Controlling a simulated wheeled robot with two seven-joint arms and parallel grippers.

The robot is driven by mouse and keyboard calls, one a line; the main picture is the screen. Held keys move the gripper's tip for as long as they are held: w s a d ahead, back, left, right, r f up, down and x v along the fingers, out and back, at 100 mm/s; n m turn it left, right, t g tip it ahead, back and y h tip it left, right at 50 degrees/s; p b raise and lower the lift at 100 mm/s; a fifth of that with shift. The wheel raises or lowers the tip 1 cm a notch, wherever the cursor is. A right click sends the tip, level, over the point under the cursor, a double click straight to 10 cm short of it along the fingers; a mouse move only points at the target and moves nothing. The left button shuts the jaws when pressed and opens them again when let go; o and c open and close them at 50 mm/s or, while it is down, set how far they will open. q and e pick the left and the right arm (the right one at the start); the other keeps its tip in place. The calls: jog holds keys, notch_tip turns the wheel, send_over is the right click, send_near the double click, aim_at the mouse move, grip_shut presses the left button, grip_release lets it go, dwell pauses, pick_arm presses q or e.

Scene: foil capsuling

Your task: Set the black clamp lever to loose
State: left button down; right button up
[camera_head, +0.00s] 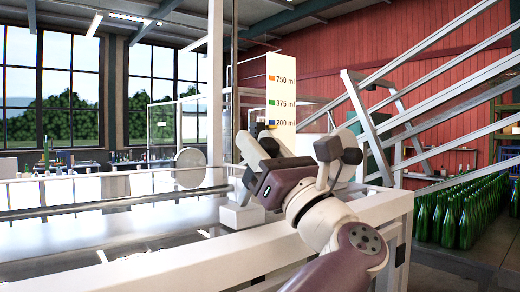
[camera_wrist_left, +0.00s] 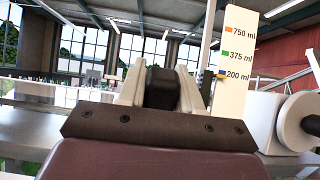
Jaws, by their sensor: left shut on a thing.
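The black clamp lever (camera_wrist_left: 161,88) sits between the two pale fingers of my left gripper (camera_wrist_left: 160,94) in the left wrist view. The gripper is shut on it, and its fingers hide the lever's sides. In the head view my left gripper (camera_head: 257,147) is at the white post, just below the scale plate; the lever is mostly hidden there. The white scale plate (camera_head: 281,92) has an orange 750 ml mark, a green 375 ml mark and a blue 200 ml mark. It also shows in the left wrist view (camera_wrist_left: 236,50). My right gripper is not in view.
A white machine frame (camera_head: 185,262) with a shiny top runs below and left of the gripper. Sloping white rails (camera_head: 430,95) rise at the right. Many green bottles (camera_head: 460,215) stand at the lower right. A white roller-like part (camera_wrist_left: 298,122) is right of the gripper.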

pick_arm(q)
jog(key=shift+r, duration=0.15)
jog(key=c, duration=0.8)
grip_release()
jog(key=shift+c, duration=0.2)
jog(key=shift+s+d+f+b, duration=0.1)
jog(key=shift+f+b, duration=0.2)
jog(key=shift+f, duration=0.15)
jog(key=b+v, duration=0.5)
jog(key=v, duration=0.7)
jog(key=shift+r, duration=0.2)
jog(key=shift+s, duration=0.1)
